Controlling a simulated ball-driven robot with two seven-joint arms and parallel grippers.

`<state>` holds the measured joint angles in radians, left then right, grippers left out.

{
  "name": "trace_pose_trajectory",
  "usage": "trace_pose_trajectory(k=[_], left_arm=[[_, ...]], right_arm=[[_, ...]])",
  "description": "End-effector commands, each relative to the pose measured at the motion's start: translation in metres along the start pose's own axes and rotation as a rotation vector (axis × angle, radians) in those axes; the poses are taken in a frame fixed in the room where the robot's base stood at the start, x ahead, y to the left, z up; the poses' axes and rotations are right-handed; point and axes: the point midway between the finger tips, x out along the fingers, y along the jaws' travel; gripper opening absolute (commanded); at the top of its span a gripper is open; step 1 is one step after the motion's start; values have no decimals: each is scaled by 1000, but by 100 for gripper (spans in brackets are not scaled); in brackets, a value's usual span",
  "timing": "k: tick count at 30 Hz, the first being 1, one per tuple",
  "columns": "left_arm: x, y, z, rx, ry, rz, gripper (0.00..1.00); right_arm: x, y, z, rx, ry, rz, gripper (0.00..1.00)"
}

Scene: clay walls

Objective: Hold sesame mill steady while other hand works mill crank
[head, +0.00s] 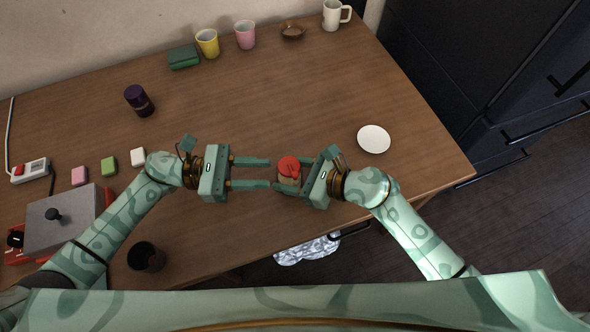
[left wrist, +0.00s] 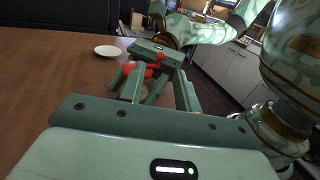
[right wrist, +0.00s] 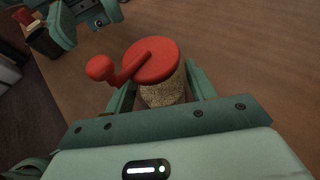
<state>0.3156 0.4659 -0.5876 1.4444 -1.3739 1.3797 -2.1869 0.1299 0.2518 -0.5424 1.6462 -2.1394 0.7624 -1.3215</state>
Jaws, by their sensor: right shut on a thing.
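The sesame mill (head: 289,178) has a red lid and a red crank with a round knob, over a clear body full of pale seeds. It stands near the front of the table. My right gripper (head: 290,176) is shut around its body from the right; the mill (right wrist: 162,92) sits between the fingers in the right wrist view. The crank (right wrist: 118,72) points left there. My left gripper (head: 270,173) is open and empty, its two fingers pointing at the mill from the left, a little short of it. The left wrist view shows the red crank (left wrist: 134,67) beyond its fingers.
A white plate (head: 374,139) lies to the right. A purple jar (head: 139,100) stands at left, with small blocks (head: 109,166) and a grey-lidded appliance (head: 62,222). A dark cup (head: 146,257) is near the front edge. Cups (head: 207,43) line the back. The table's middle is clear.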

Motion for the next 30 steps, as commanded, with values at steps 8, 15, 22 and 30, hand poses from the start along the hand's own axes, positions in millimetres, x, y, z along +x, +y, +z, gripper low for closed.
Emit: trace_pose_trajectory(k=[8,15,22,30], left_arm=[[58,0,1,0,-2,-2,32],[78,0,0,1,1,-2,32],[79,0,0,0,2,-2,32],[79,0,0,0,2,-2,0]], right_arm=[[0,0,0,0,-1,-1,26],[0,0,0,0,-1,-1,26],[0,0,0,0,-1,-1,26],[0,0,0,0,-1,-1,26]])
